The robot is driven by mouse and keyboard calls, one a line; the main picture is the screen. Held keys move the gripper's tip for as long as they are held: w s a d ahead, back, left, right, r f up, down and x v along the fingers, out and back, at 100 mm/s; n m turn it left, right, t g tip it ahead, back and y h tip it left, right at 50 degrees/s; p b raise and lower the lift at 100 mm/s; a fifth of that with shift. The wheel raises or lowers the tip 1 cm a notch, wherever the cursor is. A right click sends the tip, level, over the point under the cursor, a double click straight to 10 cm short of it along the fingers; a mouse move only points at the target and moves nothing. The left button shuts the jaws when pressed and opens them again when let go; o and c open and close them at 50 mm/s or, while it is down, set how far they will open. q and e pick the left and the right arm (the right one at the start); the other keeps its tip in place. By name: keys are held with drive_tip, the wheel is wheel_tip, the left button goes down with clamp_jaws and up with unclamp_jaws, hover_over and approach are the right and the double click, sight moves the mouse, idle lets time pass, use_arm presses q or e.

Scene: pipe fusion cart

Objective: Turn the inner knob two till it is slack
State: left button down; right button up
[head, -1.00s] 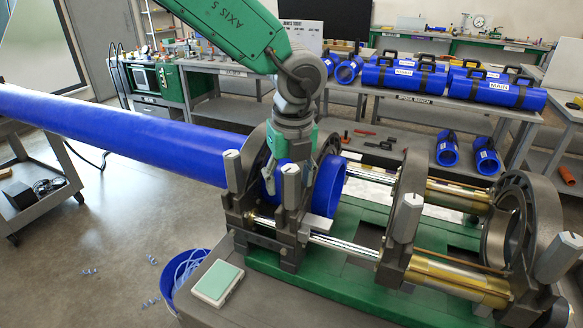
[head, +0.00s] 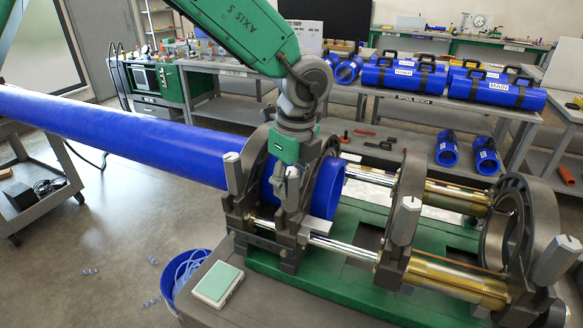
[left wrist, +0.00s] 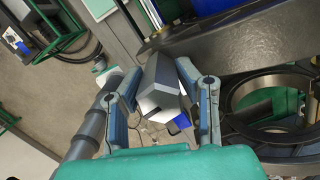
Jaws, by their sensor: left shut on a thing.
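My left gripper (head: 292,178) reaches down from above onto the second clamp ring, beside the blue pipe's end. In the left wrist view its two fingers (left wrist: 161,74) stand on either side of a grey, faceted knob (left wrist: 165,95) and are shut on it. In the head view this knob (head: 293,190) is partly hidden by my wrist. Another grey knob (head: 232,172) stands upright at the left clamp ring, apart from the gripper. The blue pipe (head: 338,188) passes through the two left clamp rings. My right gripper is not in view.
Further right on the green machine bed (head: 340,285) stand two more clamp rings with knobs (head: 407,215), joined by shiny rods. A pale green-topped box (head: 217,283) lies at the cart's front edge. A blue bucket (head: 185,268) stands on the floor.

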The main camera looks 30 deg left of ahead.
use_arm(q)
drive_tip(key=shift+n, duration=0.3)
drive_tip(key=shift+n, duration=1.5)
drive_tip(key=shift+g, duration=0.3)
drive_tip(key=shift+s+n+p, duration=0.1)
drive_tip(key=shift+n+p, duration=0.3)
drive_tip(key=shift+n, duration=1.1)
drive_tip(key=shift+n+g, duration=0.3)
drive_tip(key=shift+n, duration=1.2)
drive_tip(key=shift+p, duration=0.3)
